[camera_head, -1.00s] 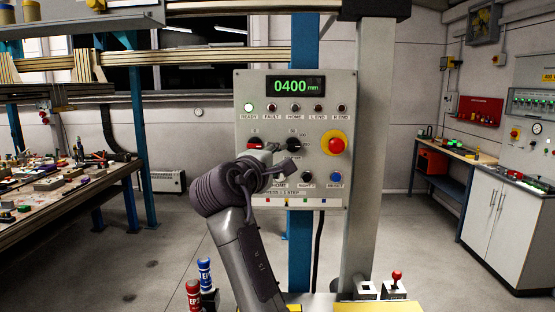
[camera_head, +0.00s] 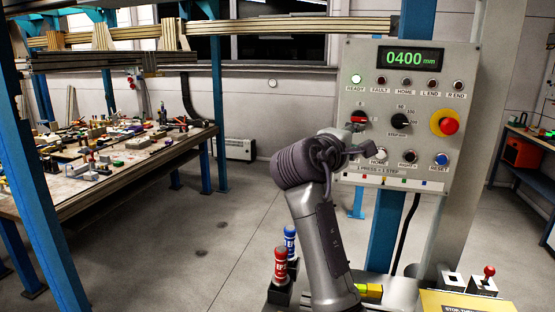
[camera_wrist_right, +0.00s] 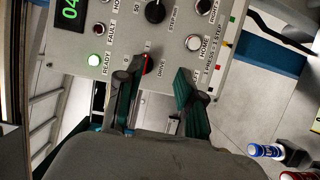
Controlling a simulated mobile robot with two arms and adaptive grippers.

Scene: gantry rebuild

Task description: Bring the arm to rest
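The grey control panel (camera_head: 390,65) stands upright on its post at right of the head view. Its display reads 0400 mm and the READY lamp (camera_head: 357,79) is lit green. My right gripper (camera_head: 361,142) is in front of the panel's lower left part, just below the red DRIVE switch (camera_head: 359,118). In the right wrist view the gripper (camera_wrist_right: 158,95) is open, its two dark green fingers apart with nothing held. The DRIVE switch (camera_wrist_right: 147,63) shows beyond the left finger's tip; I cannot tell if they touch. My left gripper is not in view.
Red (camera_head: 281,262) and blue (camera_head: 290,240) capped bottles stand close beside my right forearm. A cluttered workbench (camera_head: 110,189) is at left, with blue posts. A red-knobbed joystick (camera_head: 488,273) is at lower right. Open floor lies between.

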